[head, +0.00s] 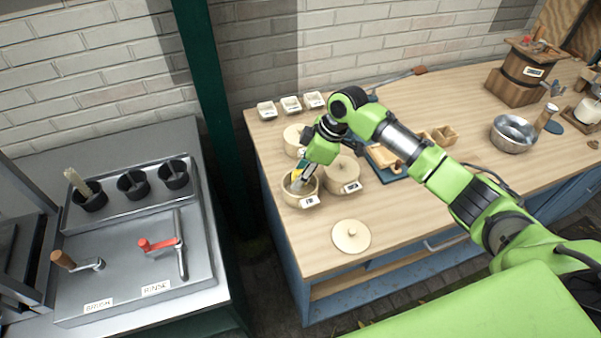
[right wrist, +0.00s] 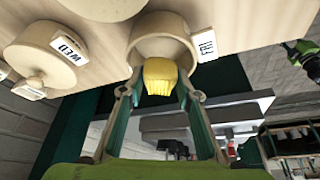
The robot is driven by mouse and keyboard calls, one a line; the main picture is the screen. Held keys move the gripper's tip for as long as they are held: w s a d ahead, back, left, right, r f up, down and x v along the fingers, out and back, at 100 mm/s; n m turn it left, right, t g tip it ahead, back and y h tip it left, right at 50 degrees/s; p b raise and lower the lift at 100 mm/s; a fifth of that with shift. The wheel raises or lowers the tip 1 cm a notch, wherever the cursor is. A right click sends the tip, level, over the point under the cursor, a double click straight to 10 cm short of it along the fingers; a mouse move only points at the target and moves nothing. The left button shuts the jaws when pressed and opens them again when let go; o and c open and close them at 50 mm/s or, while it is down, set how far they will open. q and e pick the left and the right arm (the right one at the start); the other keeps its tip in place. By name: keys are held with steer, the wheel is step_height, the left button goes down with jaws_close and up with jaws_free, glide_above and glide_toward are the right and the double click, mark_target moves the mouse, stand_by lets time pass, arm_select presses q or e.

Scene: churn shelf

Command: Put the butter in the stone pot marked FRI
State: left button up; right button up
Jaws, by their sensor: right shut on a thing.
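The stone pot marked FRI (head: 290,199) stands uncovered near the left end of the wooden table. It also shows in the right wrist view (right wrist: 150,42), with its label to the right of its mouth. My right gripper (head: 299,180) points down at the pot's mouth. In the right wrist view its fingers (right wrist: 160,88) are shut on the yellow butter (right wrist: 158,70). The butter overlaps the pot's opening; how deep it sits is hard to tell. A pale round lid (head: 351,237) lies on the table in front. My left gripper is not in view.
A lidded pot (head: 342,170) stands close to the right of the open pot, and another (head: 293,136) stands behind. A blue tray (head: 398,171) with wooden pieces lies farther right. Small white dishes (head: 291,104) line the back edge. A metal bowl (head: 513,134) is far right.

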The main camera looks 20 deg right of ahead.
mark_target(301, 194)
steer(key=shift+f+b, duration=1.2)
steer(key=shift+f, duration=1.35)
steer(key=shift+r+p, duration=0.15)
steer(key=shift+p, duration=0.25)
stand_by(0.4)
steer(key=o, duration=1.1)
steer(key=c, duration=0.4)
